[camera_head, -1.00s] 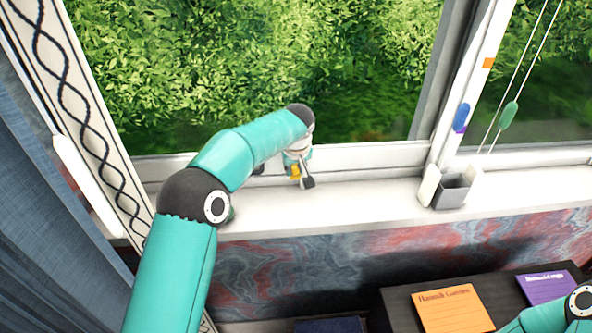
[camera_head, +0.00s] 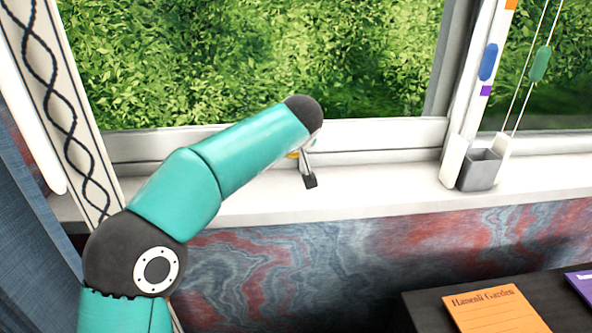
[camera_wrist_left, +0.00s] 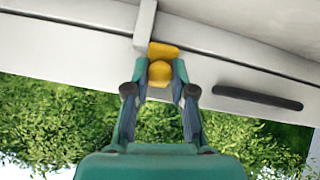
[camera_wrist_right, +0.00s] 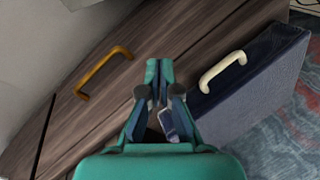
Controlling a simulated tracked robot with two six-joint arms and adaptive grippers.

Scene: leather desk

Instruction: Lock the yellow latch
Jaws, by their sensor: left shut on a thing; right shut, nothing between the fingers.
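The yellow latch (camera_wrist_left: 160,73) is on the white window frame, with a rounded knob and a flat yellow part behind it in the left wrist view. My left gripper (camera_wrist_left: 160,80) has its fingers on both sides of the knob and is shut on it. In the head view only a sliver of the latch (camera_head: 293,155) shows; my left arm hides the rest. A pale bar (camera_wrist_left: 145,22) runs from beside the latch in the left wrist view. My right gripper (camera_wrist_right: 158,75) is shut and empty, in the right wrist view only.
A dark slot-like strip (camera_wrist_left: 257,98) is on the frame beside the latch. A grey cup-like holder (camera_head: 479,169) stands on the sill at right. An orange notepad (camera_head: 492,310) lies on dark furniture below. A blue box (camera_wrist_right: 255,90) and wooden drawers with an orange handle (camera_wrist_right: 103,72) surround my right gripper.

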